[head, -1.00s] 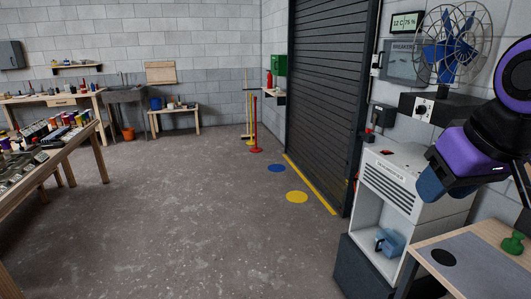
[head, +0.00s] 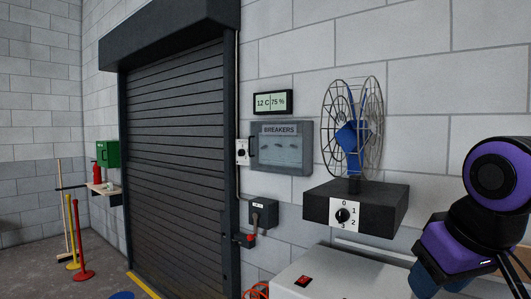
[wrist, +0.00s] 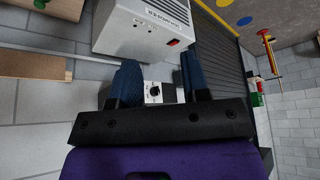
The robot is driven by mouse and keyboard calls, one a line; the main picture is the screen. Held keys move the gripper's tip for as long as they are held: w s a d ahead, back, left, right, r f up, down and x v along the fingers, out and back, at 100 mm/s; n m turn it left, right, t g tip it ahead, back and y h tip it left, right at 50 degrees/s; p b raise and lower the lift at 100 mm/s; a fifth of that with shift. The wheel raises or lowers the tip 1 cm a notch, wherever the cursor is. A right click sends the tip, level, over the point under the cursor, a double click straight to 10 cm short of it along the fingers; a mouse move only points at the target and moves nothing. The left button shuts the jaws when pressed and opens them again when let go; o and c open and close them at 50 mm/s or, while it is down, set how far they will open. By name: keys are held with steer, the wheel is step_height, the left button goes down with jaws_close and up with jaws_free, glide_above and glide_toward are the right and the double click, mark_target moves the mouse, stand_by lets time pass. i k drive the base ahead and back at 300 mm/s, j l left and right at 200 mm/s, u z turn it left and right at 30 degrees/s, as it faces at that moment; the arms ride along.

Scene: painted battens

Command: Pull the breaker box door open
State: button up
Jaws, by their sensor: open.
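The breaker box (head: 301,166) is a flat grey box on the block wall, labelled BREAKERS, left of the fan in the head view. Its door looks shut, with a dark upright handle (head: 252,150) at its left edge. My gripper (head: 441,284) is at the lower right of the head view, well right of the box and apart from it. In the wrist view my gripper (wrist: 160,62) has its two blue fingers spread with nothing held between them. The breaker box cannot be made out in the wrist view.
A caged blue fan (head: 353,130) stands on a black dial box (head: 385,205), between the breaker box and my arm. Below are a lever switch (head: 262,212) and a white dehumidifier (head: 330,280). A roller shutter (head: 180,150) is left; a small switch (head: 242,152) adjoins the box.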

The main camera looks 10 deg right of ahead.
mark_target(267, 129)
steer(key=i+j, duration=0.35)
steer(key=i+j+z, duration=0.15)
steer(key=i+j, duration=0.15)
steer(key=j, duration=0.15)
steer(key=i+j, duration=0.35)
steer(key=i+j+z, duration=0.15)
steer(key=i+j, duration=0.15)
steer(key=j, duration=0.2)
steer(key=i+j, duration=0.25)
steer(key=j, duration=0.25)
steer(key=i+z, duration=0.05)
